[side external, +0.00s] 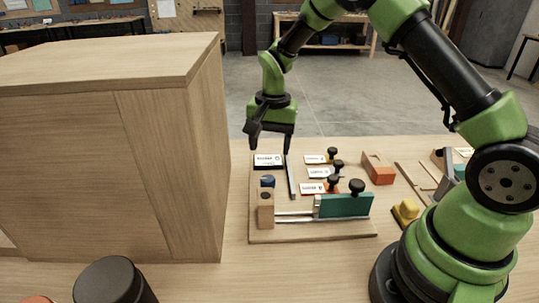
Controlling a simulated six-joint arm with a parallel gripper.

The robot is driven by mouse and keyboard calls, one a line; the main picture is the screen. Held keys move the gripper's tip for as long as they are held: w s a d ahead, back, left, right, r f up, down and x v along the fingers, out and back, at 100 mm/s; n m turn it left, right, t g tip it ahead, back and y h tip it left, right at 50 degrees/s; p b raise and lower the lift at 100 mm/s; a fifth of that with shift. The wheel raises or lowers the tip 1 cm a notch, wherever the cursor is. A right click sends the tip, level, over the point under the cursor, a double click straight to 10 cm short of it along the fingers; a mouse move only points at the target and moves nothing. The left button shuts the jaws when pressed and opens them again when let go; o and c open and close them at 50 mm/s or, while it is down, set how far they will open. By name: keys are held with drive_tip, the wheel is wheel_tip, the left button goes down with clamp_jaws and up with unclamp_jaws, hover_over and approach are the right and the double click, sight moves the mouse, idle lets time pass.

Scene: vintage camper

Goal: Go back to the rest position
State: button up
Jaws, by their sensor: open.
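My gripper (270,145) hangs pointing down over the back left part of a wooden board (310,238) on the table. Its two dark fingers are spread apart, with nothing seen between them. A thin grey bar (291,178) stands out just below the right finger; I cannot tell whether the two touch. My green and black arm arches from the right side of the picture to the gripper.
A large wooden cabinet (165,150) stands close at the left. The board carries labelled white cards (269,160), black knobs (357,186), a teal block (343,206) and a wooden block (265,208). An orange-and-wood block (378,168) and yellow piece (405,212) lie right. A dark cylinder (110,282) stands front left.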

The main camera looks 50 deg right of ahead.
drive_tip(key=shift+r, duration=0.15)
drive_tip(key=s+a+r+n+t, duration=0.2)
drive_tip(key=s+r, duration=0.5)
drive_tip(key=r, duration=0.2)
drive_tip(key=s+a+r+n+t, duration=0.25)
drive_tip(key=s+r, duration=0.35)
drive_tip(key=r, duration=0.4)
drive_tip(key=s+a+n+t+y, duration=0.1)
drive_tip(key=s+n+t, duration=0.1)
drive_tip(key=s, duration=0.7)
drive_tip(key=shift+s+a+r+n+y, duration=0.15)
drive_tip(key=shift+s+r+n+y, duration=0.1)
drive_tip(key=shift+s+n+y, duration=0.15)
drive_tip(key=shift+c, duration=0.4)
